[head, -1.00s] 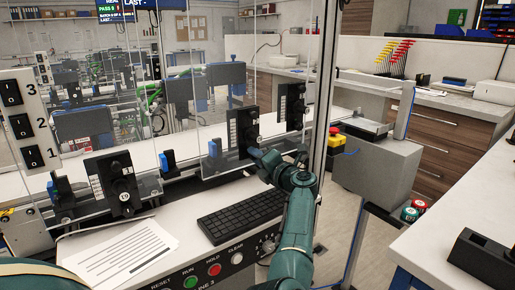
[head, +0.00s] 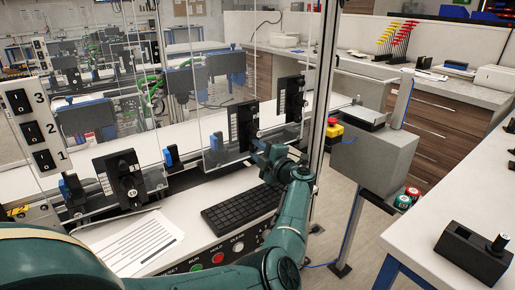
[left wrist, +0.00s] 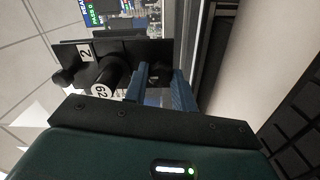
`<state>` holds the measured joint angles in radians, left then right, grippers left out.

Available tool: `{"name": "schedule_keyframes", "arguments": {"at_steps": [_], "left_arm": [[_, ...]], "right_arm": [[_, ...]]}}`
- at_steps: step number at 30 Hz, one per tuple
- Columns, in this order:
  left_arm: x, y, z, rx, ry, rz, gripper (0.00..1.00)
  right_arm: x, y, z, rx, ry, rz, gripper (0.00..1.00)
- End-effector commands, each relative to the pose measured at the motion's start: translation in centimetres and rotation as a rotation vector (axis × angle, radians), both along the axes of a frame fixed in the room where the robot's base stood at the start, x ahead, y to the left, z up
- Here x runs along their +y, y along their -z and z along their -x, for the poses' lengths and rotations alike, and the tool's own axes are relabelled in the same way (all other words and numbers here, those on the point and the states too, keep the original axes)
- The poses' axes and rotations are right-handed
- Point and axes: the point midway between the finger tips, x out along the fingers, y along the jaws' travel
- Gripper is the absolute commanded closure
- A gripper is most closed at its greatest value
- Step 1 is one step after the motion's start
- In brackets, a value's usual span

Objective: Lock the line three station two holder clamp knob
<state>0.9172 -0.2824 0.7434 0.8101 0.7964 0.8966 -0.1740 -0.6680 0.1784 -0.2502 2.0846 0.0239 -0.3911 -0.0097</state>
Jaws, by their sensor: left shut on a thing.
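A black clamp holder (head: 243,124) stands upright at the clear guard panel in the middle of the head view. My left gripper (head: 262,152) is at its lower right side. In the left wrist view my blue fingers (left wrist: 163,88) are closed around a small dark part, mostly hidden between them, which looks like the clamp knob (left wrist: 153,77). The knob's turn angle cannot be read. My right gripper is not in view.
Another black holder (head: 126,178) stands to the left and one (head: 290,98) to the right. A keyboard (head: 241,210) and a paper sheet (head: 132,244) lie on the console below. A metal post (head: 322,100) and a red stop button (head: 335,125) stand to the right.

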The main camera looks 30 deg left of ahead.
Motion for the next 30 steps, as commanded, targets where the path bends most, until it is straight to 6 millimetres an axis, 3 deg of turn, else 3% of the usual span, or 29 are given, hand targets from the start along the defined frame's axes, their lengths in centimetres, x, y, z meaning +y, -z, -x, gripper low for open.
{"name": "schedule_keyframes", "arguments": {"at_steps": [16, 17, 18, 24, 30], "left_arm": [[0.09, -0.22, -0.03, 0.022, -0.001, -0.014, 0.96], [0.09, -0.22, -0.03, 0.022, -0.001, -0.014, 0.72], [0.09, -0.22, -0.03, 0.022, -0.001, -0.014, 0.69], [0.05, -0.12, -0.02, 0.021, 0.000, -0.011, 0.52], [0.02, -0.06, -0.01, 0.022, -0.001, -0.010, 0.52]], "right_arm": [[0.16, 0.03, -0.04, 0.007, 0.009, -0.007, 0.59], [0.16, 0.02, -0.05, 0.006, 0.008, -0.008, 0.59], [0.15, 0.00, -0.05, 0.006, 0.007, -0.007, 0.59], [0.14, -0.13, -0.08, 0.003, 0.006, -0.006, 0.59], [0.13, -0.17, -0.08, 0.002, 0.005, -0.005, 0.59]]}}
